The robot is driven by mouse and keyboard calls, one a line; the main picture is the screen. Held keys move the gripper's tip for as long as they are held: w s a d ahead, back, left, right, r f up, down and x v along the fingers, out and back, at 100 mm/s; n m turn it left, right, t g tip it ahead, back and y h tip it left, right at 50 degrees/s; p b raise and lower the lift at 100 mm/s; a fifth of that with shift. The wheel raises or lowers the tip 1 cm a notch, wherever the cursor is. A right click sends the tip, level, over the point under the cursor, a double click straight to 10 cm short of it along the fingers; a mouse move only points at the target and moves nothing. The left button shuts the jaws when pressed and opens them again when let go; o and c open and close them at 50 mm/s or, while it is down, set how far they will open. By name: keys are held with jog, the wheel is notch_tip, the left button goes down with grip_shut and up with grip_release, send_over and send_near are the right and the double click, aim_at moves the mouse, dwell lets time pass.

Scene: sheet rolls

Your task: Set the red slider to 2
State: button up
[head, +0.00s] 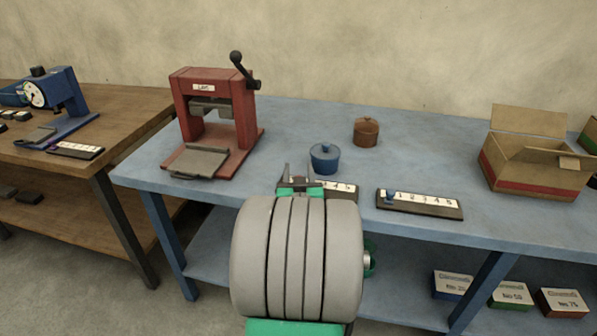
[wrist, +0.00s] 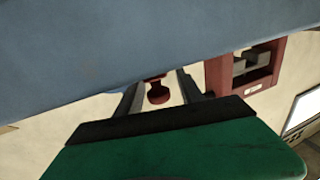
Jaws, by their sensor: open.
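A dark slider board (head: 345,193) with a white number strip lies near the table's front edge. My arm hides its left part, and only its higher numbers show at the right end. My gripper (head: 298,170) is at the board's left part with its fingers apart. In the wrist view the red slider knob (wrist: 158,94) shows between the two open fingers of my gripper (wrist: 160,88), with a gap on each side. The number at which the red slider stands is hidden.
A blue slider (head: 390,197) sits at the left of a second board (head: 425,205). A blue pot (head: 324,158) and a brown pot (head: 366,132) stand behind. A red press (head: 215,125) is at left, an open carton (head: 535,160) at right. The blue table (head: 440,165) has free room before the carton.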

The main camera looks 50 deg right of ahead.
grip_shut()
dwell(0.3)
dwell(1.1)
